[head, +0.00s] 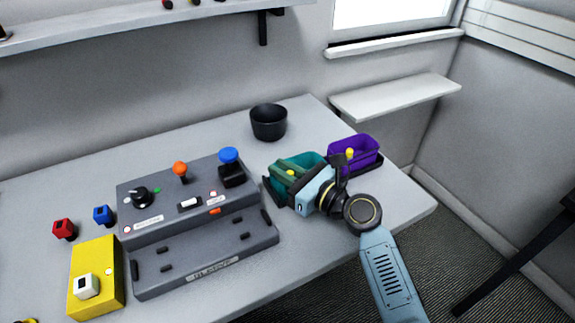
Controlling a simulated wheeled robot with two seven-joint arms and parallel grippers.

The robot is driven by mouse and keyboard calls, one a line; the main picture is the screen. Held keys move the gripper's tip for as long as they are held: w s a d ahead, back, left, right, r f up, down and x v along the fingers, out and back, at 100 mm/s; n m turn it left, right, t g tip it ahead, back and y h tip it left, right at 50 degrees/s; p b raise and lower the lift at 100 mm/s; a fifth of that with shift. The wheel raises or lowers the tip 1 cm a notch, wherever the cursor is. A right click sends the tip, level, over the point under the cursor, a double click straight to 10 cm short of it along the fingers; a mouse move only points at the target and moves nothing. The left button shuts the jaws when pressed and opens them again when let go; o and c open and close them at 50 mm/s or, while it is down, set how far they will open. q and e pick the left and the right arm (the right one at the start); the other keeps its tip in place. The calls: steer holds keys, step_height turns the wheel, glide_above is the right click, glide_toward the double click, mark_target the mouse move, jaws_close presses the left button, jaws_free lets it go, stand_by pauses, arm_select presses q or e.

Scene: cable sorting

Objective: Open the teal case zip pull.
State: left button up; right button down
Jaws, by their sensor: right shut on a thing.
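The teal case (311,160) sits on the right part of the table, its upper part showing behind my right gripper. It looks open at the top, with teal inner walls and a lighter green bar across it. My left gripper is not in view.
A black cup (268,122) stands behind. The table's right edge is close.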

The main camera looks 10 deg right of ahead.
steer(key=c, duration=1.4)
jaws_free()
